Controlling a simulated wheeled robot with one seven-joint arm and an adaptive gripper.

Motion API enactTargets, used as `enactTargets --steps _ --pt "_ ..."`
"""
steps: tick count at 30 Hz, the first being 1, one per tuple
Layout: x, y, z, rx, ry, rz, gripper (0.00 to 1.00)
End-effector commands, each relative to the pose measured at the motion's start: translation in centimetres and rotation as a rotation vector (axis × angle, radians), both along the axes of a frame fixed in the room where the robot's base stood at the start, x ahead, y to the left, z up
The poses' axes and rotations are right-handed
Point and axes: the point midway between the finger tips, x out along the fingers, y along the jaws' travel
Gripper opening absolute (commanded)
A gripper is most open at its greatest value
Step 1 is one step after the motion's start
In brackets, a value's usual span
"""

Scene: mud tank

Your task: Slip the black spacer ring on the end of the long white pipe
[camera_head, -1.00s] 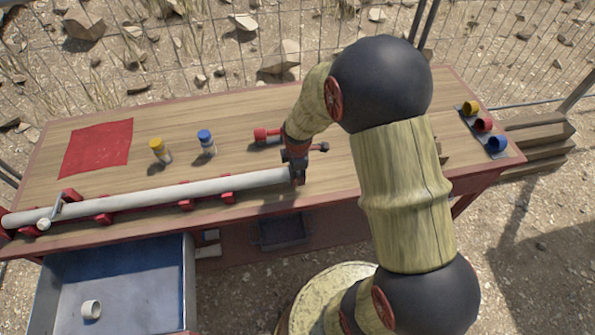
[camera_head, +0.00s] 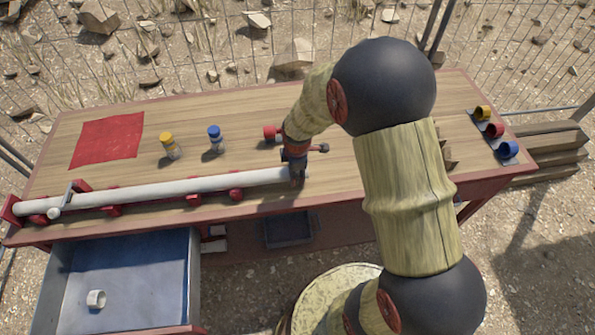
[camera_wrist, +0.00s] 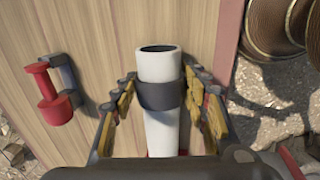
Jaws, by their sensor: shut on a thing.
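The long white pipe (camera_head: 180,188) lies along the front of the bench in red supports. Its right end meets my gripper (camera_head: 297,178) in the head view. In the wrist view the pipe's open end (camera_wrist: 159,50) points to the top of the picture. The black spacer ring (camera_wrist: 160,95) is around the pipe, a short way in from that end, with the pipe's rim sticking out past it. My gripper (camera_wrist: 160,98) has its fingers on both sides of the ring and is shut on it. The ring is hidden by my gripper in the head view.
A red-ended tool (camera_wrist: 52,95) lies beside my gripper. A yellow-capped jar (camera_head: 168,145) and a blue-capped jar (camera_head: 215,138) stand behind the pipe. An open drawer (camera_head: 130,275) holds a white ring (camera_head: 96,299). Coloured cups (camera_head: 495,131) sit at the bench's right end.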

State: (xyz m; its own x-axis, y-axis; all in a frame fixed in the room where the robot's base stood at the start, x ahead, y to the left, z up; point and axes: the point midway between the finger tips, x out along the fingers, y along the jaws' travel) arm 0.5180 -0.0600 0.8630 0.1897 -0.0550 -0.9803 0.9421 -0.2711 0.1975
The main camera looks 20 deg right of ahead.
Motion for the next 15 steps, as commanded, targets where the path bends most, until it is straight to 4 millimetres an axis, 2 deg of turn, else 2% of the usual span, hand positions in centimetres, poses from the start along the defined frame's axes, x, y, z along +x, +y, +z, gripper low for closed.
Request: enactTargets --steps 15 --pt "0.4 1.4 0.0 0.0 0.0 0.001 0.28"
